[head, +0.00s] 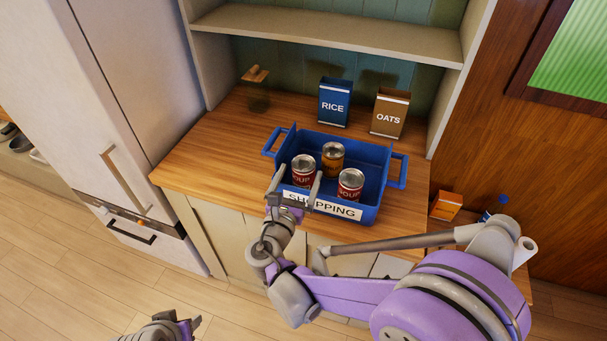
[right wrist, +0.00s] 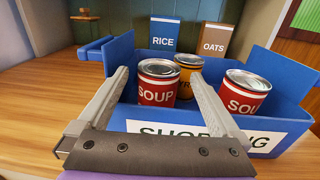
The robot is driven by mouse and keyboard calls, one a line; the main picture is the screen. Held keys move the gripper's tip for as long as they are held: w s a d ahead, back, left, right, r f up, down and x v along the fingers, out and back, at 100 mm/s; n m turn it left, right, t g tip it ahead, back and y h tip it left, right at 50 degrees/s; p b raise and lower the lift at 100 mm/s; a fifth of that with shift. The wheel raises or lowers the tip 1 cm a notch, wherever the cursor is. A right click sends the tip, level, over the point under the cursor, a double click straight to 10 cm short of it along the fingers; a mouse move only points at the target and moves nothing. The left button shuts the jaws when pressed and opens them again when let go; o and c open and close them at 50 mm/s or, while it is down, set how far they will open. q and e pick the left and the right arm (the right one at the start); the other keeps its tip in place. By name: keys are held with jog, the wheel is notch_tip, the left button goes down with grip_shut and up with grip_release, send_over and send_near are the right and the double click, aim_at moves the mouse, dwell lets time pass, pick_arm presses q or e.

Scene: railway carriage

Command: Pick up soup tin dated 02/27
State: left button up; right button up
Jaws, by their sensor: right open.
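Two red soup tins stand upright in the blue box marked SHOPPING (head: 370,205). The left soup tin (head: 303,171) is at the box's left side, and the right soup tin (head: 350,187) is nearer the front right. No date can be read on either. My right gripper (head: 296,182) is open and empty at the box's front left. In the right wrist view, the left soup tin (right wrist: 158,92) appears between and beyond the fingers, and the right soup tin (right wrist: 243,100) is outside them. My left gripper (head: 185,327) is partly cut off at the bottom edge; its jaws are unclear.
An orange-yellow tin (head: 333,153) stands behind the two soup tins in the box. A blue RICE box (head: 334,101) and a brown OATS box (head: 389,113) stand behind on the wooden counter (head: 215,160). A glass jar (head: 257,98) is at back left. A shelf is above.

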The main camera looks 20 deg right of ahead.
aim_at(303, 166)
jog(key=x, duration=0.4)
jog(key=shift+w+r+p, duration=0.15)
jog(key=shift+w+p, duration=0.1)
jog(key=shift+p, duration=0.15)
jog(key=shift+s, duration=0.1)
jog(key=shift+c, duration=0.4)
grip_shut()
